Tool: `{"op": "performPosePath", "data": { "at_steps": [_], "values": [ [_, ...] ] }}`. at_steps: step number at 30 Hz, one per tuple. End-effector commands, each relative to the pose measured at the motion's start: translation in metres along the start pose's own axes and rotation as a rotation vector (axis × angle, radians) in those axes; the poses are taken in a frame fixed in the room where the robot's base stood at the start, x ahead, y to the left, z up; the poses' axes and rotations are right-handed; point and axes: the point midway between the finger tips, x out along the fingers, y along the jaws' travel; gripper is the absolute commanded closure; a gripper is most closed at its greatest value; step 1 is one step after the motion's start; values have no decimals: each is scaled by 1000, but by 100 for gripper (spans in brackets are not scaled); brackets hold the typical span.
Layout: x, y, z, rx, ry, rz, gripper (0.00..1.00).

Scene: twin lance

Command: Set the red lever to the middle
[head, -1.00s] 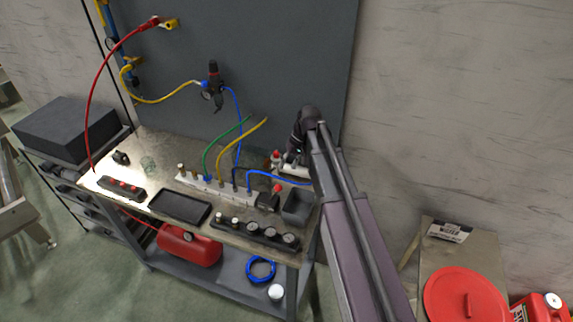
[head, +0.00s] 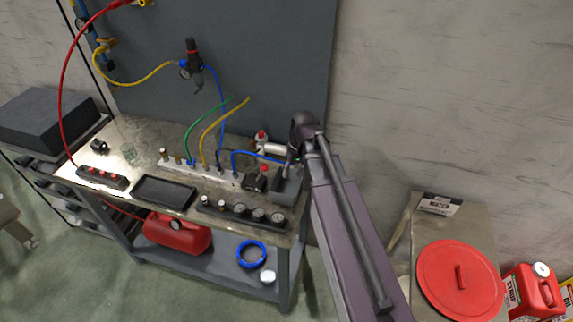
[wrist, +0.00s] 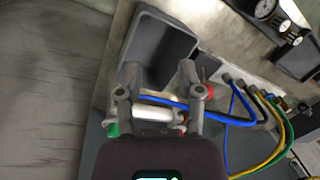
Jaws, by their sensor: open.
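A small red knob, which I take for the red lever (head: 263,168), sits at a black block (head: 256,183) on the workbench, in the head view. Its exact setting is too small to tell. My gripper (head: 291,165) is to the right of it, over the dark grey bin (head: 288,194). In the wrist view, my gripper (wrist: 160,73) is open with nothing between its fingertips, which overlap the near edge of the bin. A red bit shows partly behind the right finger; I cannot tell whether it is the lever.
A white cylinder (head: 271,149) lies behind the gripper, with blue, yellow and green hoses beside it. A gauge strip (head: 240,210) runs along the bench front, next to a black tray (head: 163,191). A grey panel (head: 250,60) stands behind.

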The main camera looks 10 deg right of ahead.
Motion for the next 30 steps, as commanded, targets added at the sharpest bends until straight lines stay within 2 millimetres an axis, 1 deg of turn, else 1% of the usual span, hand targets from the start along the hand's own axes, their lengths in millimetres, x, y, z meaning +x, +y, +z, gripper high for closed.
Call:
{"op": "performPosePath", "data": {
  "at_steps": [1, 18, 24, 30],
  "values": [
    [6, 3, 9, 6, 1, 12, 52],
    [37, 32, 74, 70, 16, 136, 52],
    [41, 38, 86, 83, 20, 163, 52],
    [42, 40, 90, 88, 21, 173, 52]
  ]
}}
